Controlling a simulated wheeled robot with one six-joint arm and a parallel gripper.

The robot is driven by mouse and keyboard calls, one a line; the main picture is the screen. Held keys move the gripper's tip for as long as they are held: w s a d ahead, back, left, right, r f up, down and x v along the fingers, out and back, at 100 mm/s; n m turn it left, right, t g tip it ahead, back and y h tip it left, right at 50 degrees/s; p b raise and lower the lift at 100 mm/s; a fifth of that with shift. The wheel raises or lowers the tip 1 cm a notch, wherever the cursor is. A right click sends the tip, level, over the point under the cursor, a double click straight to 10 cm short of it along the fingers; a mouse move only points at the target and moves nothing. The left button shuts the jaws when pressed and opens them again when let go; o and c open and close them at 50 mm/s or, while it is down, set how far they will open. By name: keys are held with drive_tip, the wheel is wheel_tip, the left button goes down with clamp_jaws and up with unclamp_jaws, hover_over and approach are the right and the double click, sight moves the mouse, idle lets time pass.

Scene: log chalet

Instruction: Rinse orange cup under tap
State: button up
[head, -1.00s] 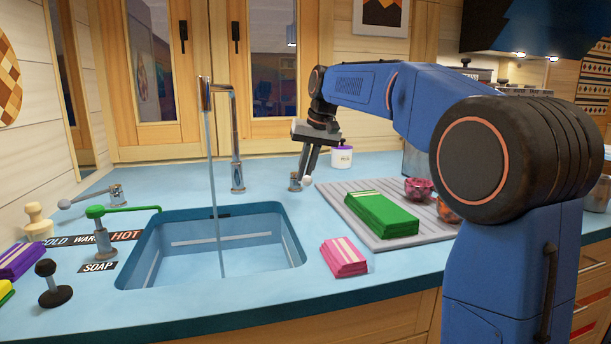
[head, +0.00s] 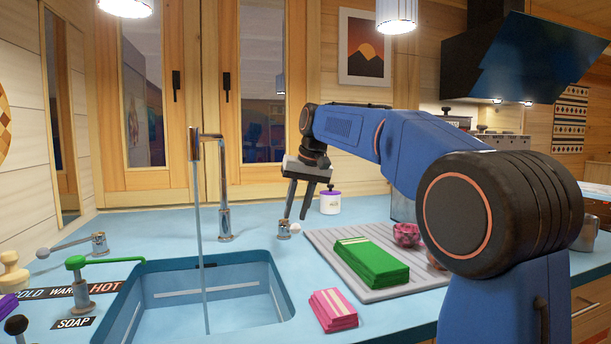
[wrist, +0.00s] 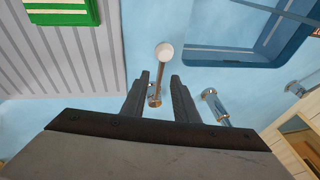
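The tap (head: 222,190) stands behind the sink (head: 279,290), with a thin stream of water (head: 199,260) falling from its spout. What looks like the orange cup (head: 434,262) is at the right of the drying rack, mostly hidden behind my arm. My gripper (head: 295,217) is open, pointing down over the counter right of the tap. Its fingers are on either side of a small metal lever with a white knob (wrist: 164,52); I cannot tell whether they touch it. Nothing is held.
A pink cup (head: 406,234) and a green folded cloth (head: 365,262) are on the grey ridged rack (head: 322,240). A pink cloth (head: 333,309) lies right of the sink. A purple-lidded jar (head: 330,203) stands behind. A green lever (head: 76,263) and a white-knobbed lever (head: 70,246) are left.

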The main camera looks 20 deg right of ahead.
drive_tip(key=v, duration=1.4)
drive_tip(key=shift+s+r, duration=0.1)
drive_tip(key=shift+s, duration=0.05)
